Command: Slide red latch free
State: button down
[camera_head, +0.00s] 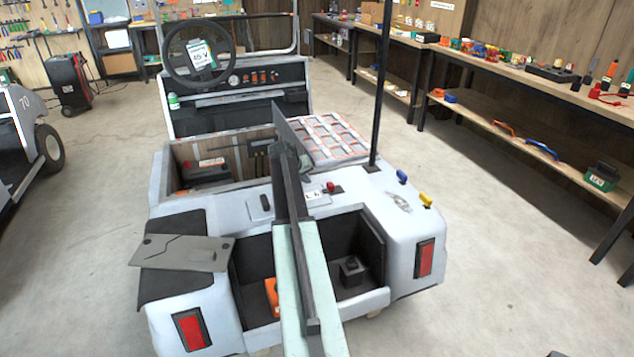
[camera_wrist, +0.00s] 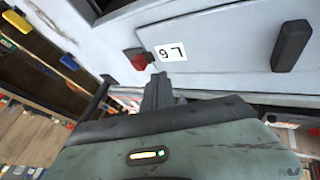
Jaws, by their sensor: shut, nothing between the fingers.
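The red latch (camera_head: 330,187) is a small red knob on a dark base on the white rear deck of the cart (camera_head: 372,205). In the wrist view the red latch (camera_wrist: 138,62) sits beside a white number label (camera_wrist: 171,52). My gripper (camera_wrist: 160,78) is shut and empty. Its dark fingertips appear just below the latch and label in the wrist view. I cannot tell whether they touch the latch. In the head view my arm crosses the cart's middle and hides much of the gripper.
A black post (camera_head: 380,90) rises right of the latch. Blue (camera_head: 402,176) and yellow (camera_head: 426,199) knobs stand on the right deck. A black handle (camera_wrist: 292,45) shows at the wrist view's right. An orange-edged grid panel (camera_head: 325,137) lies ahead.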

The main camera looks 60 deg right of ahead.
aim_at(330, 185)
jog(key=b+x, duration=0.4)
jog(key=x, duration=0.1)
jog(key=b+x, duration=0.5)
jog(key=shift+w+d+f, duration=0.1)
jog(key=shift+w+f, duration=0.15)
jog(key=shift+f, duration=0.15)
jog(key=s+d, duration=0.1)
jog(key=s+d+r+p, duration=0.1)
jog(key=d, duration=0.1)
jog(key=shift+s, duration=0.2)
jog(key=shift+s+d, duration=0.85)
jog(key=shift+d, duration=0.35)
